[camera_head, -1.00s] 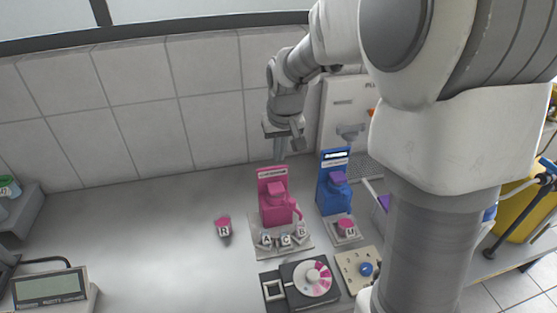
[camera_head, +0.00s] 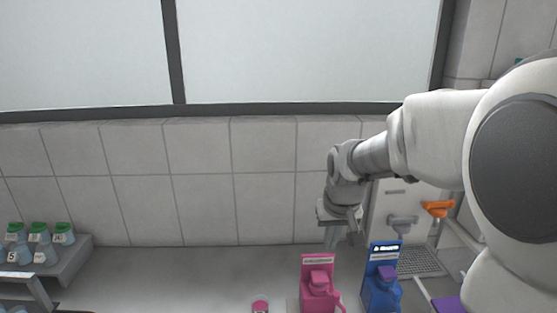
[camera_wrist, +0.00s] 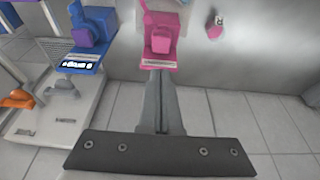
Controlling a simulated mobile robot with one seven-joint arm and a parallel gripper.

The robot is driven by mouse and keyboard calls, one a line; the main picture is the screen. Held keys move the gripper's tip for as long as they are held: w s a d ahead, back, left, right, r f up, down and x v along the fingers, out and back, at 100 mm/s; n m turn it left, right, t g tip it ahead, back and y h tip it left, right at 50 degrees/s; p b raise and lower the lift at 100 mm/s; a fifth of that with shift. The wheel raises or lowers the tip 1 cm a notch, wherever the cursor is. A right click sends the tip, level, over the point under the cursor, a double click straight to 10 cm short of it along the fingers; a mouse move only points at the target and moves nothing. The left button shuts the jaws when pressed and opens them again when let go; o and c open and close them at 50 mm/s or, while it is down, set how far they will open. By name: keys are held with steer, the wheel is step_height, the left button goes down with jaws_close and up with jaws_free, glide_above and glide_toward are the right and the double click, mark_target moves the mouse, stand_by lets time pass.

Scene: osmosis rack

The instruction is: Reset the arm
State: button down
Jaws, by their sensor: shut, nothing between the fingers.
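My arm reaches in from the right in the head view, bent, with the wrist pointing down. My gripper (camera_head: 331,240) hangs above the back of the bench, just behind the pink device (camera_head: 318,284). In the wrist view my gripper (camera_wrist: 160,88) is shut and empty, its fingers side by side. Their tips appear close to the pink device (camera_wrist: 160,45) in that view; I cannot tell whether they touch it.
A blue device (camera_head: 381,284) stands right of the pink one. A pink-lidded container (camera_head: 260,306) is to its left. Green-capped bottles (camera_head: 40,232) stand on a grey rack at far left. A white unit with an orange lever (camera_head: 438,208) is at right. The bench's left middle is clear.

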steer(key=s+r+t, duration=0.1)
steer(key=s+r, duration=0.2)
steer(key=s, duration=0.8)
steer(key=s+r+t, duration=0.1)
steer(key=s+r, duration=0.2)
steer(key=s, duration=0.8)
steer(key=shift+s+a+r, duration=0.15)
steer(key=shift+s+r, duration=0.05)
steer(key=shift+r, duration=0.15)
